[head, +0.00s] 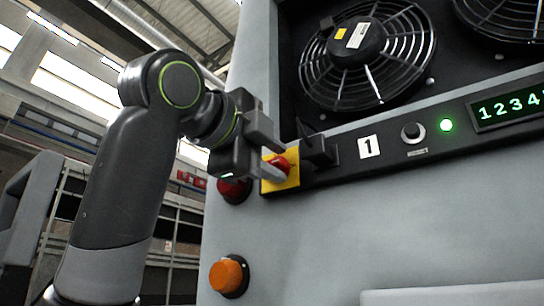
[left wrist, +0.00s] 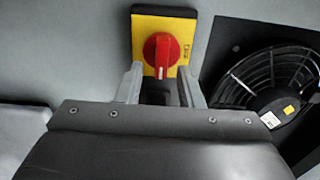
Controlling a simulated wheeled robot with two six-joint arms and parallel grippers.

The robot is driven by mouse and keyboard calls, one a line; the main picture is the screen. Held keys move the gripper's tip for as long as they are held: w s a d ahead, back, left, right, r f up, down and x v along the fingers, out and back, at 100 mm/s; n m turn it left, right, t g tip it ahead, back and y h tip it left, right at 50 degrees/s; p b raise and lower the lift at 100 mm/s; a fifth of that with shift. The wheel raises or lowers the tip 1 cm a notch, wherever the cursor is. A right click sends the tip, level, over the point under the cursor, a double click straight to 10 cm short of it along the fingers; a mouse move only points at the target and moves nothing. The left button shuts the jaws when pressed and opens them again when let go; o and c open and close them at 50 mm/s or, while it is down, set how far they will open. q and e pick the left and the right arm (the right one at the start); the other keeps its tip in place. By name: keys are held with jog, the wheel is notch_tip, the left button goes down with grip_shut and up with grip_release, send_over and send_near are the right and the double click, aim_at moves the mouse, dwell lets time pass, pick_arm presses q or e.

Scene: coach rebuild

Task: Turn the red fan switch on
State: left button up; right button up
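The red fan switch (head: 283,164) is a rotary knob on a yellow plate (head: 292,180) at the left end of the dark panel strip. In the left wrist view the knob (left wrist: 160,56) shows whole, its raised grip roughly upright with a white mark on its lower part. My left gripper (head: 274,155) is at the switch in the head view and partly covers it. In the left wrist view its two fingers (left wrist: 160,88) are apart, one on each side below the knob, with nothing held. I cannot tell whether they touch it. My right gripper is out of view.
A caged fan (head: 368,55) sits above the strip. A dark block (head: 318,150) juts out beside the switch. An orange button (head: 228,276) is below.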

pick_arm(q)
jog(key=b+v, duration=0.7)
jog(key=v, duration=1)
jog(key=shift+s+a+b, duration=0.15)
jog(key=shift+b, duration=0.2)
